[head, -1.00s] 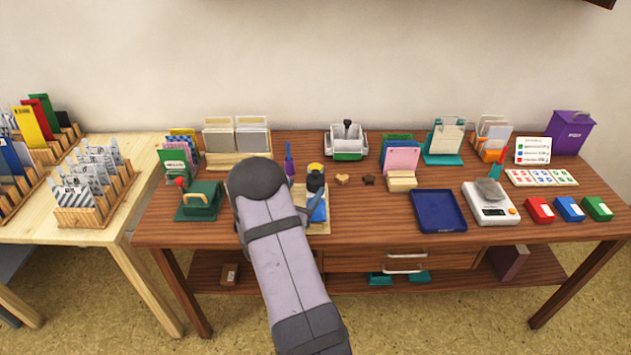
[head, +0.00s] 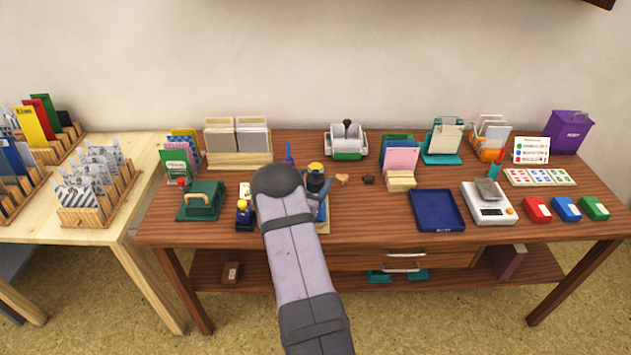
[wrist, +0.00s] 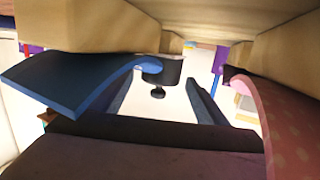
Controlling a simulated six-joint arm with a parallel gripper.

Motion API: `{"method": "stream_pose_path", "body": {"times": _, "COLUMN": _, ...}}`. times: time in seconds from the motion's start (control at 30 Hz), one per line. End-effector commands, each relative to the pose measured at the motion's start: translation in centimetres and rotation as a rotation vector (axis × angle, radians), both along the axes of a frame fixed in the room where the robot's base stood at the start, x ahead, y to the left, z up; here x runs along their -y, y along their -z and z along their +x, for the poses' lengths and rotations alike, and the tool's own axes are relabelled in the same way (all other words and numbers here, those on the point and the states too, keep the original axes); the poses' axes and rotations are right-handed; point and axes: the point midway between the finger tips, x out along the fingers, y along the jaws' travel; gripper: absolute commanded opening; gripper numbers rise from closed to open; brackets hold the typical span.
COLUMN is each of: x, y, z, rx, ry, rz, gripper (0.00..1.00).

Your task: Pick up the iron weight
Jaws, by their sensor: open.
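A dark cylinder with a small knob (wrist: 160,72), which looks like the iron weight, shows in the wrist view between and beyond my fingers. In the head view a dark rounded body (head: 316,183) stands beside the end of my arm, below a yellow-topped item; I cannot tell whether it is the same thing. My gripper (wrist: 158,88) is open, with one dark blue finger on each side of the cylinder and a gap between. In the head view my arm hides most of the gripper and part of the table there.
A dark blue bottle with yellow (head: 244,213) and a green box with a handle (head: 202,201) stand left of my arm. A blue tray (head: 437,210) and a white scale (head: 488,205) with a grey thing on it are to the right.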

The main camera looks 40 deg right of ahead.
Motion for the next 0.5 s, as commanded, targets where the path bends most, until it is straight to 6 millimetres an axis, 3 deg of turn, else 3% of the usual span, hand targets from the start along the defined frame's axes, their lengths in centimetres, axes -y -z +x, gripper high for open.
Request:
{"method": "stream_pose_path", "body": {"times": 0.17, "x": -0.01, "y": 0.03, "z": 0.02, "rx": 0.0, "ry": 0.0, "rz": 0.0, "gripper": 0.67}}
{"method": "stream_pose_path", "body": {"times": 0.43, "x": -0.04, "y": 0.02, "z": 0.03, "rx": 0.0, "ry": -0.001, "rz": 0.0, "gripper": 0.03}}
{"method": "stream_pose_path", "body": {"times": 0.5, "x": 0.06, "y": -0.46, "z": 0.17, "rx": 0.007, "ry": -0.001, "rz": -0.008, "gripper": 0.0}}
